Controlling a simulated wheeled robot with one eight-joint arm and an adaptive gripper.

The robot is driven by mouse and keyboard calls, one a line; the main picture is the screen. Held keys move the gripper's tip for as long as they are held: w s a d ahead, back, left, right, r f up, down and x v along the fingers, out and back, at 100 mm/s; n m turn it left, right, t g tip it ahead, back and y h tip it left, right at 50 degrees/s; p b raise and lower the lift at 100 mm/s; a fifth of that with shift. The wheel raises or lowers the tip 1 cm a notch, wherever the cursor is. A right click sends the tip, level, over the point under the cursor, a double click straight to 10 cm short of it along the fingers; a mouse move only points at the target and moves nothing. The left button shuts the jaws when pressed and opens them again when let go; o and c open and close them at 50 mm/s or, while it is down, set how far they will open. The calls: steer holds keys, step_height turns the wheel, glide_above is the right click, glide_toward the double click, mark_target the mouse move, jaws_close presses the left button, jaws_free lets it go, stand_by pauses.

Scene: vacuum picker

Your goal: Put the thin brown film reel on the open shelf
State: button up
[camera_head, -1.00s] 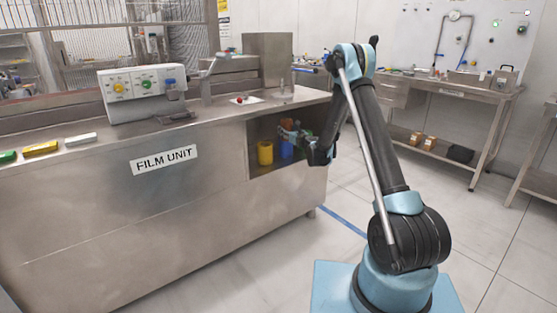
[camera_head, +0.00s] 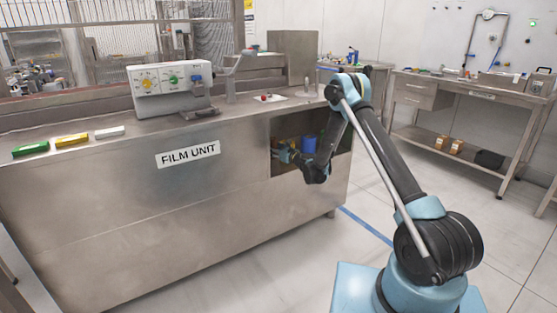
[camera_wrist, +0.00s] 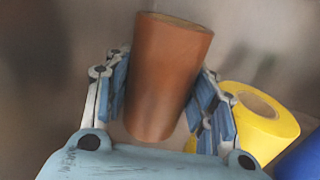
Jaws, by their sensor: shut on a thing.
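The thin brown film reel (camera_wrist: 165,75) stands slightly tilted between the fingers in the wrist view. My gripper (camera_wrist: 163,100) is shut on it, with one finger on each side. In the head view my gripper (camera_head: 284,153) is inside the open shelf (camera_head: 340,165) of the film unit, near its left side. The reel is hard to make out there. I cannot tell whether its bottom touches the shelf floor.
A wider yellow reel (camera_wrist: 255,118) is close to the right finger. A blue reel (camera_wrist: 303,160) stands beyond it, and shows in the head view (camera_head: 308,145) too. The counter (camera_head: 60,162) above holds a control box (camera_head: 165,92) and several coloured blocks.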

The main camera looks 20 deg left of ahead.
steer(key=shift+s+a+f, duration=0.1)
steer(key=shift+f, duration=2.55)
steer(key=o, duration=1)
